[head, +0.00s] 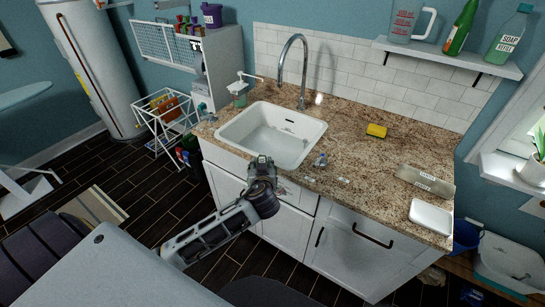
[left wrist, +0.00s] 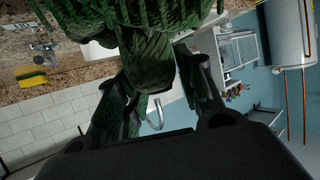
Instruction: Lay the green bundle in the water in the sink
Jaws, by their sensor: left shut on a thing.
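The white sink (head: 232,128) is set into the speckled brown counter under a tall curved tap (head: 303,62). Its basin looks pale, and I cannot clearly make out the water surface. My left gripper (head: 262,163) is at the sink's front edge in the head view. The green bundle (left wrist: 150,52), dark and ribbed like folded cloth, fills the upper middle of the left wrist view. It sits between the fingers of my left gripper (left wrist: 155,85), which is shut on it. In the head view I cannot make out the bundle. My right gripper is not in view.
A yellow sponge (head: 377,131), a labelled grey block (head: 426,181) and a white dish (head: 431,217) lie on the counter right of the sink. A small metal item (head: 321,160) is by its front right corner. A shelf (head: 448,60) with bottles hangs above.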

